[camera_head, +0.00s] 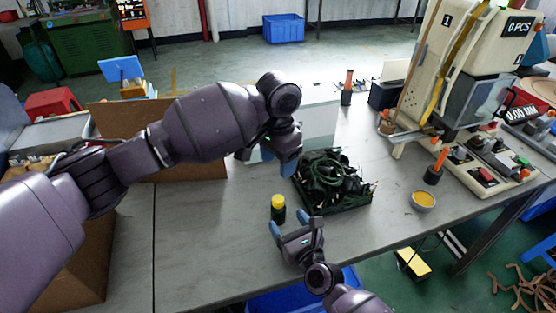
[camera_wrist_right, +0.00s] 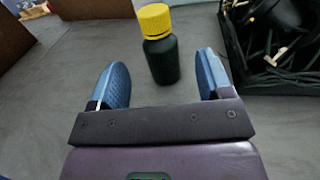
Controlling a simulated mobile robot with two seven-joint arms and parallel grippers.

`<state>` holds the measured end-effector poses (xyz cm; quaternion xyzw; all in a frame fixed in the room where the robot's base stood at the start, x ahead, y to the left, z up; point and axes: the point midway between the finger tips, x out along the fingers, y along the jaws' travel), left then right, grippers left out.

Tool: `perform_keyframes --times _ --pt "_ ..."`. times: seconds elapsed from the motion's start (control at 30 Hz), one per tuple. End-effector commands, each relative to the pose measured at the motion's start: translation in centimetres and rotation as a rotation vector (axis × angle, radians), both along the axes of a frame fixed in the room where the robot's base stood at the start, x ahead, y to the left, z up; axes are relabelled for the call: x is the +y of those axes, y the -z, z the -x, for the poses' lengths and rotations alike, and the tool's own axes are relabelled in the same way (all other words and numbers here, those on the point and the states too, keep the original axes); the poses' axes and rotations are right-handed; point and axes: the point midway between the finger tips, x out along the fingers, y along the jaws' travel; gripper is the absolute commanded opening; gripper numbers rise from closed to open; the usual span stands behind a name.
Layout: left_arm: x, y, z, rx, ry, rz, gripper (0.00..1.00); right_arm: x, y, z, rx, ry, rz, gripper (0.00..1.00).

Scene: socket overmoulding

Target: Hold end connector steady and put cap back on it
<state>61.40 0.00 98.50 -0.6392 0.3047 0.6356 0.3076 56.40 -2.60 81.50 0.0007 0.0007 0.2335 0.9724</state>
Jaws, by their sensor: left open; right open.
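A small dark bottle (camera_head: 278,214) with a yellow cap (camera_head: 278,200) stands upright on the grey table; the bottle (camera_wrist_right: 162,62) and its cap (camera_wrist_right: 154,19) also show in the right wrist view. My right gripper (camera_head: 289,226) is open and empty, its two blue fingers on either side of the bottle's line and short of it (camera_wrist_right: 162,84). My left gripper (camera_head: 279,162) is open above the table at the left edge of a dark tray of cables (camera_head: 335,182); its fingertips are partly hidden. I cannot make out a separate end connector or loose cap among the cables.
The dark tray (camera_head: 347,204) stands right of the bottle. Brown cardboard panels (camera_head: 205,168) stand at the left. A moulding machine (camera_head: 455,75), orange-handled tools (camera_head: 347,85) and a small yellow-filled bowl (camera_head: 423,201) are at the right. The table's front left is clear.

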Motion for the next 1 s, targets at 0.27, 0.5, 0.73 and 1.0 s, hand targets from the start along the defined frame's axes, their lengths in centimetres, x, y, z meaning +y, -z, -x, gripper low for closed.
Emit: perform_keyframes --times 0.27,0.5,0.73,1.0 --pt "0.0 0.1 0.0 0.001 0.000 0.000 0.60 -1.9 0.1 3.7 0.000 -0.001 0.000 0.72" --pt "0.0 0.2 0.0 0.001 0.000 0.000 0.60 -2.4 0.0 4.7 -0.001 0.000 0.000 0.72" --pt "0.0 0.1 0.0 0.001 0.000 0.000 0.60 -2.4 0.0 4.7 -0.001 0.000 0.000 0.72" --pt "0.0 0.1 0.0 0.001 0.000 0.000 0.60 -2.3 0.0 4.7 0.000 0.000 0.000 0.72"
